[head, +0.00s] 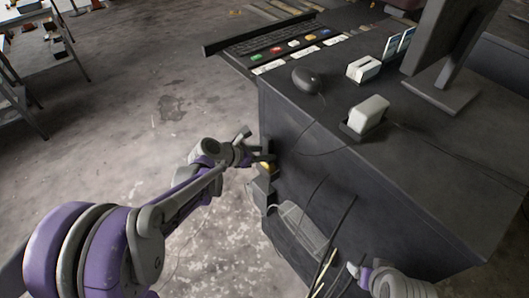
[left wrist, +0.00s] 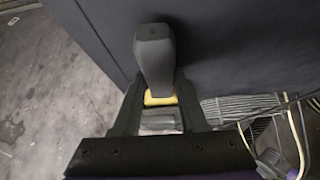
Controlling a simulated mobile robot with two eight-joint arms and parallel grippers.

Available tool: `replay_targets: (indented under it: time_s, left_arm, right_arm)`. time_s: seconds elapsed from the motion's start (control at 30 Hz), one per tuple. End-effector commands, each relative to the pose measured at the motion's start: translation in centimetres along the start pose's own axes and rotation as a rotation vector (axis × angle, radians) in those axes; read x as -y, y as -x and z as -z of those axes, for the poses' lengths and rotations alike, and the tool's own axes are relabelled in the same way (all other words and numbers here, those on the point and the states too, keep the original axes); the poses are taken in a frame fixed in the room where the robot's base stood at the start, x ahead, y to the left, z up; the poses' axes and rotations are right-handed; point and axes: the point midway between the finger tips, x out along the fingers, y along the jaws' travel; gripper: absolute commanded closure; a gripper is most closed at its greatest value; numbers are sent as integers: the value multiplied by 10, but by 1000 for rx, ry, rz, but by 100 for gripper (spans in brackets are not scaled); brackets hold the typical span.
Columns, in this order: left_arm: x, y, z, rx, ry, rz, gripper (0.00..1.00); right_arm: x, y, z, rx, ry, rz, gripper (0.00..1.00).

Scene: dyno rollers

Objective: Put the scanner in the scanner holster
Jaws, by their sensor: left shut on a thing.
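My left gripper (head: 256,156) is at the side of the dark desk, near its front left corner. In the left wrist view its fingers (left wrist: 160,112) are on both sides of the scanner (left wrist: 155,58), a dark grey body with a yellow band, and are shut on it. In the head view only a small yellow part of the scanner (head: 265,167) shows clearly. A dark boxy piece (head: 262,190) just below it on the desk's side may be the holster; I cannot tell whether the scanner touches it. My right gripper (head: 357,272) is low at the bottom right, its jaws unclear.
The desk (head: 440,180) carries a keyboard (head: 268,40), a mouse (head: 307,80), a white box (head: 368,113) and a monitor stand (head: 440,95). Cables and a grey power brick (head: 302,226) hang along the desk's side.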

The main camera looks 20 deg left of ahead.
Motion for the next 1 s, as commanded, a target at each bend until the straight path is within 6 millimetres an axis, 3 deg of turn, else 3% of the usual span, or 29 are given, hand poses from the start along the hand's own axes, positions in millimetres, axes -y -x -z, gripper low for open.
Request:
replay_targets:
  time_s: [0.07,0.1,0.27,0.67,1.0]
  left_arm:
    - [0,-2,3,0,1,0,100]
    - [0,-2,3,0,0,0,54]
    - [0,-2,2,0,0,0,28]
    - [-1,6,-1,0,1,-2,28]
    - [-1,75,0,-1,3,-4,28]
  right_arm:
    - [0,-3,-2,2,0,0,23]
    - [0,-3,-2,2,0,0,23]
    - [0,-2,-2,1,0,0,23]
    - [0,1,1,-1,0,0,23]
    - [0,3,3,-2,0,0,23]
